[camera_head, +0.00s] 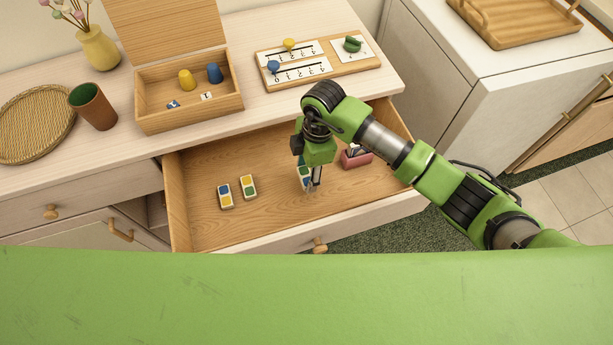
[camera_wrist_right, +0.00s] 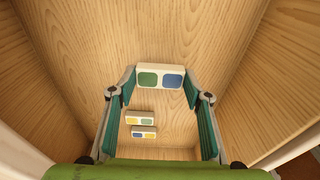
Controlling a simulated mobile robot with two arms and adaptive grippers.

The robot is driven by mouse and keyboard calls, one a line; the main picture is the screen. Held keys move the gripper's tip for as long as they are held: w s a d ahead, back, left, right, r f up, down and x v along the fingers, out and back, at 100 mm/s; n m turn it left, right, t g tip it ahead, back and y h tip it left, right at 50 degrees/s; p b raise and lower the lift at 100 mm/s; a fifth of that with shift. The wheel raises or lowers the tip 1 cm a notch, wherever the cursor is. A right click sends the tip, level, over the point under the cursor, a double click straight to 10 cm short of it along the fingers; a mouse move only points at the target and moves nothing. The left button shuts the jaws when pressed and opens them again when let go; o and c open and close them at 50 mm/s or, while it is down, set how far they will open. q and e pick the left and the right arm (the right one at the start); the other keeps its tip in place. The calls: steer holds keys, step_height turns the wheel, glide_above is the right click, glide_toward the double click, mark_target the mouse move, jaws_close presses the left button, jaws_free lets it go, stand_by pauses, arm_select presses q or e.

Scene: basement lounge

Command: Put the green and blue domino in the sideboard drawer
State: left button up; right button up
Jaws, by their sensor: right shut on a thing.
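The green and blue domino (camera_wrist_right: 148,79) is a white tile with one green and one blue square. My right gripper (camera_wrist_right: 161,84) is shut on it, with a fingertip at each end. In the head view my right gripper (camera_head: 311,186) points down inside the open sideboard drawer (camera_head: 270,215), and part of the domino (camera_head: 304,172) shows behind its fingers. The domino looks larger than the other tiles in the wrist view; its height above the drawer floor is hard to tell. My left gripper is not in view.
Two dominoes, blue and yellow (camera_head: 225,196) and yellow and green (camera_head: 248,187), lie in the drawer's left half. A pink holder (camera_head: 354,160) is at its right. On the sideboard top stand an open wooden box (camera_head: 190,122), a cup (camera_head: 93,107) and a board (camera_head: 318,66).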

mark_target(308, 175)
step_height(308, 175, down, 4)
steer(key=shift+r, duration=0.25)
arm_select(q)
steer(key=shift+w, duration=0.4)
arm_select(e)
steer(key=shift+f, duration=0.1)
steer(key=o, duration=1)
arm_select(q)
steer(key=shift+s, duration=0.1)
